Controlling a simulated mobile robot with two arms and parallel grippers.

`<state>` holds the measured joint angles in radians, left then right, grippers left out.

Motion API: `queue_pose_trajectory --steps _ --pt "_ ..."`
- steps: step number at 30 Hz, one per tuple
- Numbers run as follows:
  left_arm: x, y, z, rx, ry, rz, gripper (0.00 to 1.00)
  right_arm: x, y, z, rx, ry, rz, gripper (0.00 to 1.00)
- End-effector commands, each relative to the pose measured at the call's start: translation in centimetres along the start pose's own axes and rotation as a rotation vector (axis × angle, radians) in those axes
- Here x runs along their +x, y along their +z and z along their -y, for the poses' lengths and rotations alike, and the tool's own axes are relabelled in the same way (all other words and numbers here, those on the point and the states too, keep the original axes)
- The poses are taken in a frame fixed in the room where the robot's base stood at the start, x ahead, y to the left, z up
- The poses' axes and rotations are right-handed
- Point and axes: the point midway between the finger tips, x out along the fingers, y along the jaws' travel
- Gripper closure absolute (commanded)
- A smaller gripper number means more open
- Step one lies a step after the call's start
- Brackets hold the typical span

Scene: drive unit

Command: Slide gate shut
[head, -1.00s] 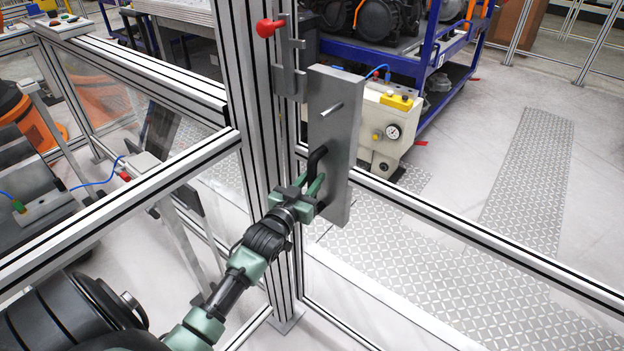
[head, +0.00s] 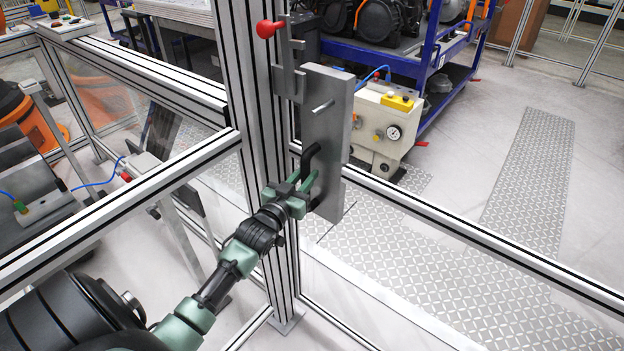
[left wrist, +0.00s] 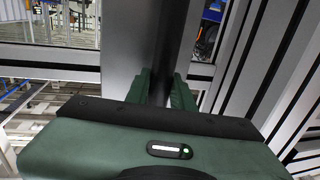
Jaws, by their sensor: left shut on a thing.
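The gate shows as a grey metal plate (head: 330,125) with a short pin and a black handle (head: 309,158), beside the tall aluminium post (head: 262,110) in the head view. A grey catch bracket (head: 289,65) with a red knob (head: 268,29) is on the post, close to the plate's upper left edge. Whether plate and bracket touch, I cannot tell. My left gripper (head: 304,183) is shut on the lower part of the handle. Its green fingers (left wrist: 166,90) also show in the left wrist view, where they partly hide the handle. My right gripper is not in view.
Fence rails (head: 480,237) run right of the plate and left of the post. A cream box with a gauge (head: 385,120) and a blue rack (head: 430,60) stand behind. Tread-plate flooring (head: 530,180) lies beyond the right rail.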

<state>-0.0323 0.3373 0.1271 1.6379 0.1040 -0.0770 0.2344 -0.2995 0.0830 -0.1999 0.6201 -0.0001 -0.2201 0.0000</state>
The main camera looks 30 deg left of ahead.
Motion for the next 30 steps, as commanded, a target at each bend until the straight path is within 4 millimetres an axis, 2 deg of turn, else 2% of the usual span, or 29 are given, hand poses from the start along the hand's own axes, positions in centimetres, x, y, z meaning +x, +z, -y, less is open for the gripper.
queue_pose_trajectory --steps 5,6,7,8,19,30 --pt "0.1 -0.3 0.4 0.002 -0.007 -0.004 1.0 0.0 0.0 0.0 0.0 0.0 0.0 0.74" --pt "0.1 -0.3 0.4 0.002 -0.007 -0.004 0.66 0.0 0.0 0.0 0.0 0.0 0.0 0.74" --pt "0.1 -0.3 0.4 0.002 -0.007 -0.004 0.57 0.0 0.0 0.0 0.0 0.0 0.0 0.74" --pt "0.1 -0.3 0.3 0.002 -0.006 -0.004 0.55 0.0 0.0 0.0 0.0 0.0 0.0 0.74" --pt "-0.5 0.0 0.1 0.0 -0.003 -0.001 0.55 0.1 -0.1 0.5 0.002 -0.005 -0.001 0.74" --pt "-6.3 0.2 0.3 0.0 -0.005 -0.001 0.55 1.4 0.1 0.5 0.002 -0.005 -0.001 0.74"
